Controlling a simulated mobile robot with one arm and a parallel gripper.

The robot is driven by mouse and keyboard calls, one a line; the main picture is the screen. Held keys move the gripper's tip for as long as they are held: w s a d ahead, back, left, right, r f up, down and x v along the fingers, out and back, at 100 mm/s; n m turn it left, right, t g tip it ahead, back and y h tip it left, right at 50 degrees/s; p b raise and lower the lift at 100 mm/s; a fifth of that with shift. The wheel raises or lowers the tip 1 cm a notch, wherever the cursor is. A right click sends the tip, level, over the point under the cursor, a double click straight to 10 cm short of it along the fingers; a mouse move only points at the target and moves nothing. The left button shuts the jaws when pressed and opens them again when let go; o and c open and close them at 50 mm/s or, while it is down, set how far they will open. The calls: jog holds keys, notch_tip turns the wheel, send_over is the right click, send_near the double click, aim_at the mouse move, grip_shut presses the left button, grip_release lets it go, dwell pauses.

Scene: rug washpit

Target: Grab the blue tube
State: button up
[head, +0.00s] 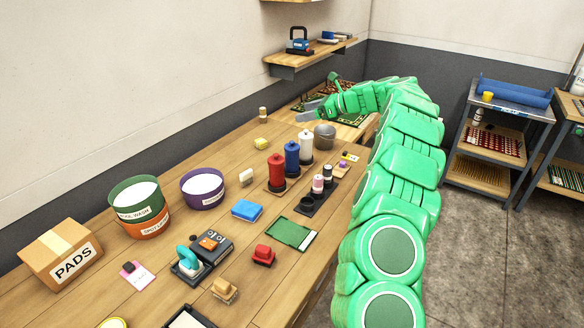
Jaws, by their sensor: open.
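A long blue tube-like piece (515,91) lies across the top of the grey cart at the right. A blue upright cylinder (292,157), like a spool, stands on the bench between a red one (276,172) and a white one (306,147). Which of the two blue things is the tube, I cannot tell for sure. My gripper (311,109) is open and empty at the far end of the bench, with its grey fingers pointing left. It is beyond the blue cylinder and far from the cart.
A grey pot (325,135) stands near the spools. A yellow cup (487,97) is beside the blue piece on the cart (497,113). Buckets (141,208), a PADS box (61,254) and small tools crowd the near bench. Bare floor (480,240) lies right of my arm.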

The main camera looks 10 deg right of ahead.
send_near(288, 154)
jog(key=w+a+f, duration=0.1)
jog(key=w+f, duration=0.2)
jog(key=w, duration=0.1)
jog(key=shift+x, duration=3.85)
jog(key=shift+a+r, duration=0.1)
grip_shut()
